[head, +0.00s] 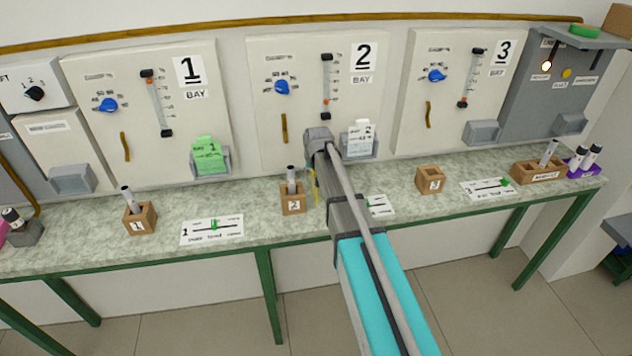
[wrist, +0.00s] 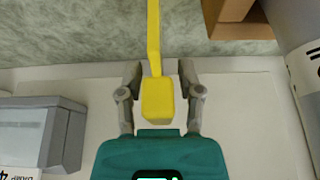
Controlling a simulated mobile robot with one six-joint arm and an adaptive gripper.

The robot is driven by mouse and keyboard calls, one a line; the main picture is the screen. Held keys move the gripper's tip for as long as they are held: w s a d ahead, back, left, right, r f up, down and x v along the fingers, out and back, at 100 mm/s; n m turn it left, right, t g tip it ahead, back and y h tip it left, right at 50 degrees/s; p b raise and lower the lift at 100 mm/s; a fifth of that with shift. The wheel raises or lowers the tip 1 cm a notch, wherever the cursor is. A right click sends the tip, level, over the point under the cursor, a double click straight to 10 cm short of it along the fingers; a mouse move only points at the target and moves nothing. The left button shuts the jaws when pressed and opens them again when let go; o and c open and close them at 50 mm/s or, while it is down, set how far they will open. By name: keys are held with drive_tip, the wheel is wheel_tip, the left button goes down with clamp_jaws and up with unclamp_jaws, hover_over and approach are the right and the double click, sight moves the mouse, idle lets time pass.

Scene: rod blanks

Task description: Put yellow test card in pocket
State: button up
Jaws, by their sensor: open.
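No yellow card shows plainly in either view. A yellow piece with a narrow bar and a blocky end (wrist: 158,100) lies between the spread fingers of my gripper (wrist: 159,76) in the wrist view; whether they touch it I cannot tell. A thin yellow strip (head: 315,186) shows beside my gripper (head: 317,148) in the head view, in front of bay 2. A green card (head: 208,153) stands in the bay 1 pocket (head: 211,169). The bay 3 pocket (head: 482,133) looks empty.
Wooden blocks 1 (head: 139,218) and 2 (head: 293,203) hold rods; the third block (head: 430,180) looks empty. Printed cards (head: 212,229) lie on the bench (head: 75,236). A wooden rack (head: 538,173) and purple holder (head: 575,172) stand at right. My arm hides part of the bench.

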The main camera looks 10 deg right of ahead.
idle(0.3)
clamp_jaws()
drive_tip(key=shift+r, duration=0.2)
wheel_tip(320, 180, up, 3)
drive_tip(key=p, duration=0.3)
drive_tip(key=s+d+r+p, duration=0.8)
drive_tip(key=d+r+p, duration=0.1)
drive_tip(key=d+p, duration=0.1)
drive_tip(key=shift+d+r, duration=0.35)
drive_tip(key=shift+d, duration=0.3)
drive_tip(key=shift+s, duration=0.1)
